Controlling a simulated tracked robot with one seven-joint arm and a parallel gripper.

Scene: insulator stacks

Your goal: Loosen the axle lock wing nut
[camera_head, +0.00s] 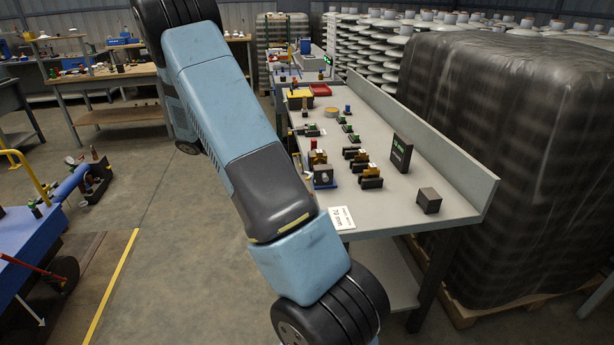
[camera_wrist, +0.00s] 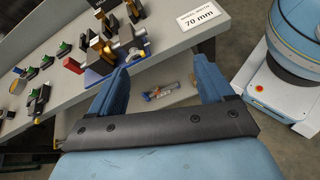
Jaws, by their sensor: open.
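My gripper (camera_wrist: 163,68) is open in the wrist view, its two blue fingers wide apart with nothing between them. Its fingertips are near the front edge of the grey bench (camera_wrist: 195,40), close to a small fixture on a blue base (camera_wrist: 97,76). The fixture carries yellow, dark and silvery parts, with a round metal part (camera_wrist: 140,31) on its right. It also shows in the head view (camera_head: 322,176) near the bench's front edge. I cannot make out the wing nut for certain. In the head view the gripper is out of sight.
A "70 mm" card (camera_head: 341,218) lies at the bench corner. Black-and-yellow parts (camera_head: 362,165), a dark box (camera_head: 428,201) and a dark display (camera_head: 400,152) stand on the bench. A small item (camera_wrist: 170,91) lies on the lower shelf.

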